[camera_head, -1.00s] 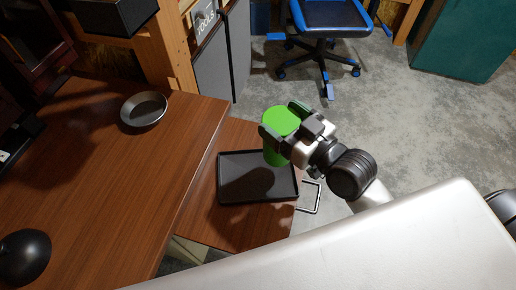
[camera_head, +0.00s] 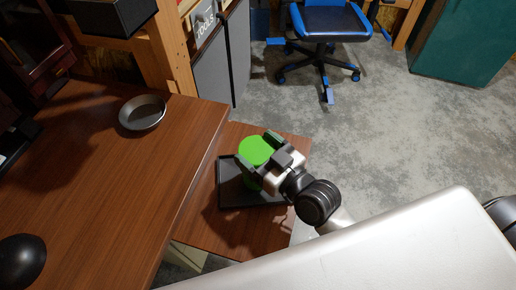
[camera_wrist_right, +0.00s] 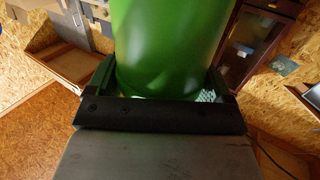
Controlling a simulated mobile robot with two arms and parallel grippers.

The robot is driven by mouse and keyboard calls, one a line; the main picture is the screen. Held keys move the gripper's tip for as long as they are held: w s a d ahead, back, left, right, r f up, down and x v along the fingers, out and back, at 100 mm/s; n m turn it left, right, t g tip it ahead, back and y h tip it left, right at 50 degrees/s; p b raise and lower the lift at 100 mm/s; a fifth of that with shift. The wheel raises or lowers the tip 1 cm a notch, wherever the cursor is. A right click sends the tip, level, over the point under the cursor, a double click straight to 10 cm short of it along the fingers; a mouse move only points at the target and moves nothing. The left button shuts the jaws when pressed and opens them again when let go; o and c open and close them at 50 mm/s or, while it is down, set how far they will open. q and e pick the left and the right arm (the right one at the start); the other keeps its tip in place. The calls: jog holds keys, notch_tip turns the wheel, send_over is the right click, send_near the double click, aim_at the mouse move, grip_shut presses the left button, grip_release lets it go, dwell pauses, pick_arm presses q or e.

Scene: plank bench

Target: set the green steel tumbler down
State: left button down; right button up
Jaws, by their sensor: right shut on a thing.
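The green steel tumbler (camera_head: 256,151) is upright between the fingers of my right gripper (camera_head: 260,153), which is shut on it. The tumbler is over the black tray (camera_head: 228,201) on the lower wooden surface. Whether its base touches the tray is hidden. In the right wrist view the tumbler (camera_wrist_right: 168,45) fills the space between the fingers, with the dark gripper palm below it. My left gripper is not in view.
A grey metal bowl (camera_head: 142,113) stands on the higher wooden desk (camera_head: 130,190) to the left. A dark rounded object (camera_head: 20,260) is at the desk's lower left. A blue and black chair (camera_head: 334,22) stands on the floor behind. Bare wood shows in front of the tray.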

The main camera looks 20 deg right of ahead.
jog(key=o, duration=1.2)
jog(key=shift+f, duration=0.1)
jog(key=shift+b+v, duration=0.55)
jog(key=shift+v, duration=5.45)
